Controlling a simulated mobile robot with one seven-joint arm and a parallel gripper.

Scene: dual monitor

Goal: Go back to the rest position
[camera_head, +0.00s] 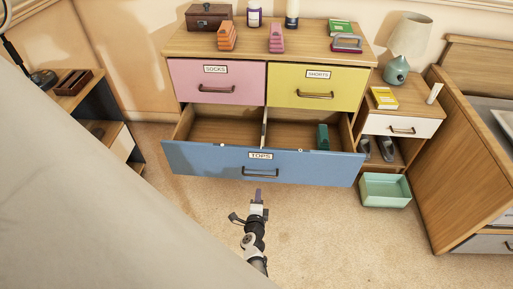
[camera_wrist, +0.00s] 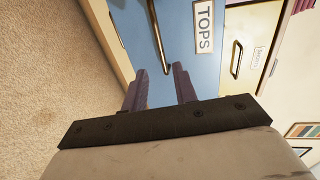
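My gripper (camera_head: 258,196) is in front of the dresser, near the blue drawer front, apart from it as far as the head view shows. In the wrist view its two purple fingers (camera_wrist: 159,71) stand apart with nothing between them, so it is open and empty. The blue TOPS drawer (camera_head: 215,163) is pulled out, and its front and bar handle (camera_wrist: 160,35) lie beyond the fingers in the wrist view. A dark green item (camera_head: 323,137) sits inside its right compartment. The pink SOCKS drawer (camera_head: 188,78) and yellow SHORTS drawer (camera_head: 340,78) are closed.
The dresser top (camera_head: 300,45) holds a brown box (camera_head: 209,17), bottles, orange and pink folded items and a green book. A nightstand (camera_head: 405,97) with a lamp (camera_head: 408,40) is at right, with a mint bin (camera_head: 385,190) on the floor. Carpet (camera_head: 340,240) in front is clear.

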